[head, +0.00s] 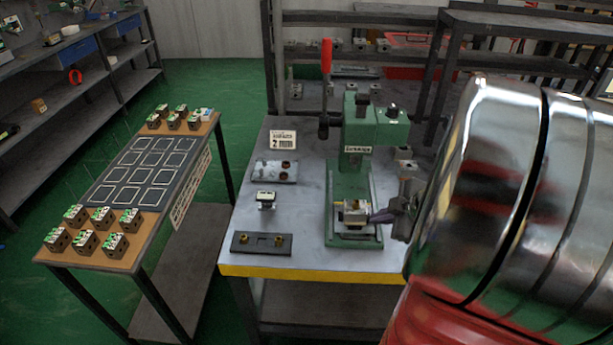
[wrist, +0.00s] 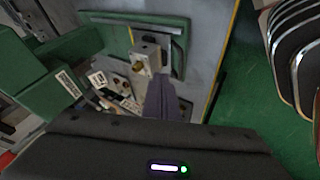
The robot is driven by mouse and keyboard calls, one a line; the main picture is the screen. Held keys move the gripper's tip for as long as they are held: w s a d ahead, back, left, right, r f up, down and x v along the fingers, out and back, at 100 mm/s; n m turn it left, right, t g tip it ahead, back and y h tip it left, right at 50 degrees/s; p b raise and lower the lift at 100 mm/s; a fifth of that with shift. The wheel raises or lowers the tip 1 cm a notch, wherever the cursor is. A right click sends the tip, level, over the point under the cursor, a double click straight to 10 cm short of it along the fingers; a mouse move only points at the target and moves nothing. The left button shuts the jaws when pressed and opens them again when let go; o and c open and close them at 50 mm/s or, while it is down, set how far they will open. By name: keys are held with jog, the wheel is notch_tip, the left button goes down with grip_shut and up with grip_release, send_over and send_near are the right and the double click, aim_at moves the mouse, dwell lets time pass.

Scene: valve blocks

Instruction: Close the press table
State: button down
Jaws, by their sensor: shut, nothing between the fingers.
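The green press (head: 357,170) stands on the workbench, with a red-handled lever (head: 326,60) at its upper left. A light metal valve block (head: 354,213) with a brass-coloured part sits on the press table (head: 354,228) at the front of the base. My gripper (head: 372,218) is shut and empty, its fingertips close to the block's right side. In the wrist view the shut fingers (wrist: 162,80) point at the valve block (wrist: 147,58) on the green base. I cannot tell whether they touch it. My arm hides the bench's right part.
A dark plate (head: 262,243), a small block (head: 266,200) and a grey tray (head: 274,171) lie left of the press. A side table (head: 75,247) at the left carries several blocks. The bench has a yellow front edge (head: 300,273).

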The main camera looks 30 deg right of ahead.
aim_at(353, 232)
jog(key=shift+s+a+f+y, duration=0.3)
jog(key=shift+s+f, duration=0.2)
jog(key=shift+s, duration=0.2)
jog(key=shift+x, duration=5.05)
jog(key=shift+s+d+f, duration=0.1)
